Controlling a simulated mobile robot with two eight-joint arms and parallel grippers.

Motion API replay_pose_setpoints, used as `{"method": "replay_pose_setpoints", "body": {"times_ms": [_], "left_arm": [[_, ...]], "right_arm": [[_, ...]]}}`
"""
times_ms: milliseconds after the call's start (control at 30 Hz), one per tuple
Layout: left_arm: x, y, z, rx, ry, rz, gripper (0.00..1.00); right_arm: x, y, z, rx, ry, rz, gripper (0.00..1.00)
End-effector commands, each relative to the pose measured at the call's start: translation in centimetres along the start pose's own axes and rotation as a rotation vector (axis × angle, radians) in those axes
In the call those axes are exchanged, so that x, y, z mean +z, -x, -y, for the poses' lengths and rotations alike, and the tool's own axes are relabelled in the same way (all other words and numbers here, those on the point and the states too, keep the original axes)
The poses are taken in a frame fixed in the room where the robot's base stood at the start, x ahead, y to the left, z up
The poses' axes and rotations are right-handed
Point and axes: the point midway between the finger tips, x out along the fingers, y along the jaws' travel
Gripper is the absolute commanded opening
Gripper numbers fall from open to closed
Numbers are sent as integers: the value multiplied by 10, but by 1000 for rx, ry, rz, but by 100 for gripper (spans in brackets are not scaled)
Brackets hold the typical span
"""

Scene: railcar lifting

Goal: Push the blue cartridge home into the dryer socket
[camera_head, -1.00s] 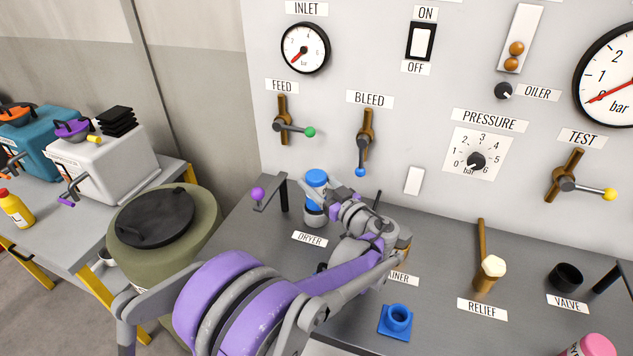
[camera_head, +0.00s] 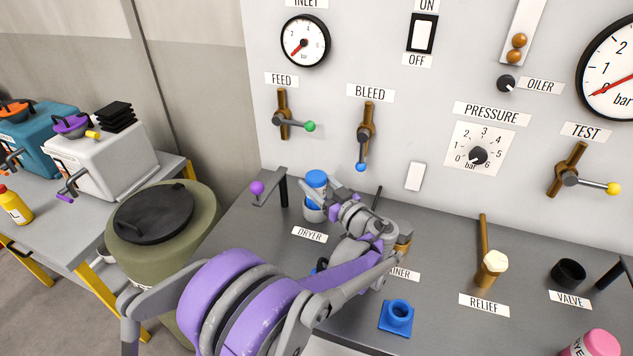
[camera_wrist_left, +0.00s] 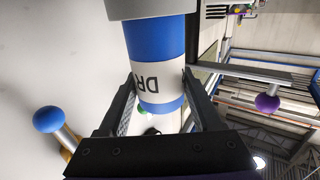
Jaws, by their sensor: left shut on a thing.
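The blue cartridge (camera_head: 316,178), with a white band, stands upright at the grey dryer socket (camera_head: 313,212) behind the DRYER label. In the left wrist view the cartridge (camera_wrist_left: 160,75) shows part of its lettering, and its far end meets the grey socket (camera_wrist_left: 150,8). Blue still shows between the white band and the socket rim there. My left gripper (camera_head: 329,192) comes from the right and is shut on the cartridge; its fingers (camera_wrist_left: 160,90) lie on both sides of the white band. How deep the cartridge sits inside is hidden. My right gripper is out of view.
A purple ball on a bracket (camera_head: 257,188) stands left of the socket. The bleed lever (camera_head: 363,145) hangs on the panel behind. A blue flanged part (camera_head: 397,317) lies on the bench in front. My left arm covers much of the bench between.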

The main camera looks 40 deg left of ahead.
Motion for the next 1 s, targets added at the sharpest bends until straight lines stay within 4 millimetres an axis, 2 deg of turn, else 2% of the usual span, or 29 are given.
{"method": "replay_pose_setpoints", "body": {"times_ms": [667, 700, 867, 1000], "left_arm": [[18, 0, 0, 0, 0, -1, 0], [17, 0, 0, 0, 0, -1, 70], [17, 0, 0, 0, 0, -1, 98], [17, 0, 0, 0, 0, 0, 100]], "right_arm": [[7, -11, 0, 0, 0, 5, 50], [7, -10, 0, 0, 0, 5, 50], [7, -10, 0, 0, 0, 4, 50], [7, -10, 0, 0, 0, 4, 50]]}}
